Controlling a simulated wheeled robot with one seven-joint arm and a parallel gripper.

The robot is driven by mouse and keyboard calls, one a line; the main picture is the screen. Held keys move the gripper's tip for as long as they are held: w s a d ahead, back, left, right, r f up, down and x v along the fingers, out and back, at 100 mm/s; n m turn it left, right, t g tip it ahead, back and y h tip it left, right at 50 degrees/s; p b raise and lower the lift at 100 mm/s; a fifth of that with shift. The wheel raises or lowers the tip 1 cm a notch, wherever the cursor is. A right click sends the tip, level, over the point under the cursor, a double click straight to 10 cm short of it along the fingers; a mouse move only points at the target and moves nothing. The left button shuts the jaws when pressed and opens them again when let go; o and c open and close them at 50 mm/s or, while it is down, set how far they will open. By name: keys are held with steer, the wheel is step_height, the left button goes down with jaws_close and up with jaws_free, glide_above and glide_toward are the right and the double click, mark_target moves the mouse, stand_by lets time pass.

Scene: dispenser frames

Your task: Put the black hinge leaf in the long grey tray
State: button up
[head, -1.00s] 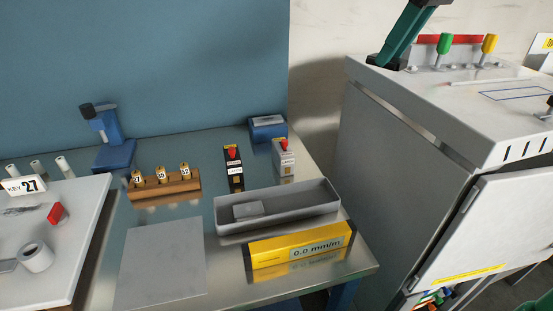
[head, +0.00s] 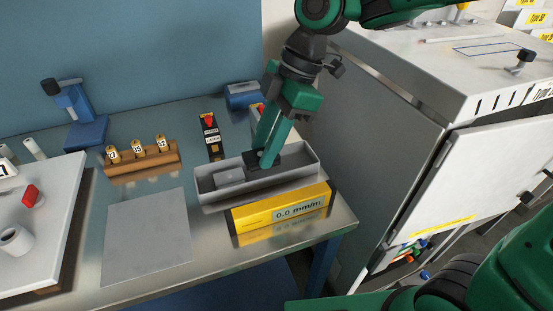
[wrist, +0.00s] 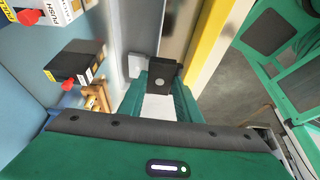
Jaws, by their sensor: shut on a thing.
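The black hinge leaf (head: 277,159) is a small dark plate at the long grey tray (head: 285,178), inside its outline right of centre. My gripper (head: 262,156) points down into the tray and is shut on the leaf. In the wrist view the leaf (wrist: 166,73) shows as a black plate with a pale round spot, at the fingertips (wrist: 162,92). I cannot tell whether it touches the tray floor. A grey block (head: 229,176) lies in the left part of the tray; it also shows in the wrist view (wrist: 137,65).
A yellow level (head: 260,215) lies along the tray's front side. Behind the tray stand a black box with a red top (head: 211,138) and a blue device (head: 243,95). A wooden holder (head: 145,161) stands left. A grey mat (head: 147,240) lies front left. A large cabinet (head: 375,140) stands right.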

glide_above(283, 167)
steer(key=d, duration=0.1)
steer(key=f, duration=0.5)
steer(key=shift+w+d+f, duration=0.15)
steer(key=shift+w+f, duration=0.05)
steer(key=shift+f, duration=2)
steer(key=shift+f, duration=0.1)
steer(key=o, duration=0.9)
steer(key=v, duration=1.2)
steer(key=shift+d, duration=0.1)
